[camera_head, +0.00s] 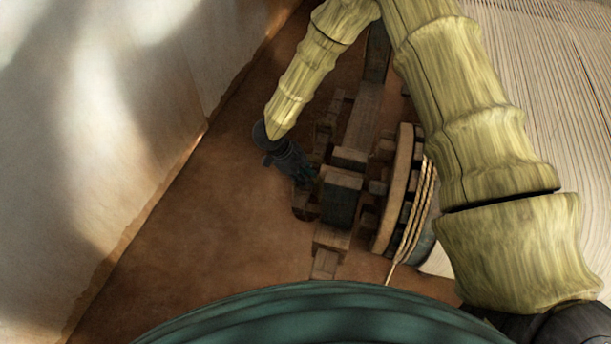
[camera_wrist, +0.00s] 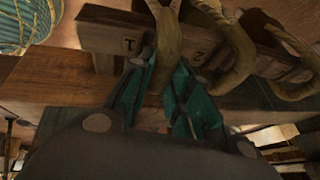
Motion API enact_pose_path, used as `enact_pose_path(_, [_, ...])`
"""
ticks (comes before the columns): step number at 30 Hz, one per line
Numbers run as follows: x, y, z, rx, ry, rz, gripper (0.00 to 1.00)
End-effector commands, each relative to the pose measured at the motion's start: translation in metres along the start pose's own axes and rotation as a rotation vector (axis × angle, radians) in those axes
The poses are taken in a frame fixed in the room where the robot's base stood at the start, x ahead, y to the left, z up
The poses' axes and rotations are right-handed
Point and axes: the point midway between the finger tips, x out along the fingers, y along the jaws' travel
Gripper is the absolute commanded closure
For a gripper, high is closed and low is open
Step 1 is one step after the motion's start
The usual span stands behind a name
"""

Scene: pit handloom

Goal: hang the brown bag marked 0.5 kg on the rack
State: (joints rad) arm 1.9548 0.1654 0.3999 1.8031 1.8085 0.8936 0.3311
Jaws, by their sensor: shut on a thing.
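My gripper (camera_wrist: 155,95) shows in the wrist view with its teal-padded fingers shut on a tan, rope-like loop (camera_wrist: 166,40). The loop lies in front of a wooden block (camera_wrist: 110,35) with dark marks on its face. No 0.5 kg mark can be read, and I cannot tell whether this loop belongs to the brown bag. In the head view my gripper (camera_head: 306,177) is dark and small, at the left side of a wooden frame (camera_head: 342,195). What it holds is too dark to make out there. I cannot tell which part is the rack.
Two more tan loops (camera_wrist: 238,55) hang at the right in the wrist view. A wooden beam (camera_wrist: 60,82) runs below the block. In the head view a round wooden wheel with rope (camera_head: 396,190) stands right of the frame. Bare brown floor (camera_head: 215,235) lies left, bounded by a pale wall (camera_head: 110,130).

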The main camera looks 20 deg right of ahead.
Motion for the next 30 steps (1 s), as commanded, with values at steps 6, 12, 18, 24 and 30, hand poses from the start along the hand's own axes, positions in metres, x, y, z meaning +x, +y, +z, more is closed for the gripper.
enact_pose_path(6, [0.0002, -0.0001, 0.0002, 0.000, 0.000, 0.000, 1.00])
enact_pose_path(12, [0.0026, 0.0005, 0.0012, 0.000, 0.000, 0.000, 1.00])
enact_pose_path(18, [0.0047, 0.0010, 0.0019, 0.000, 0.000, 0.000, 1.00])
enact_pose_path(24, [0.0053, 0.0014, 0.0020, -0.001, 0.000, 0.000, 0.73])
enact_pose_path(30, [0.0050, 0.0012, 0.0018, 0.000, 0.000, 0.000, 0.55])
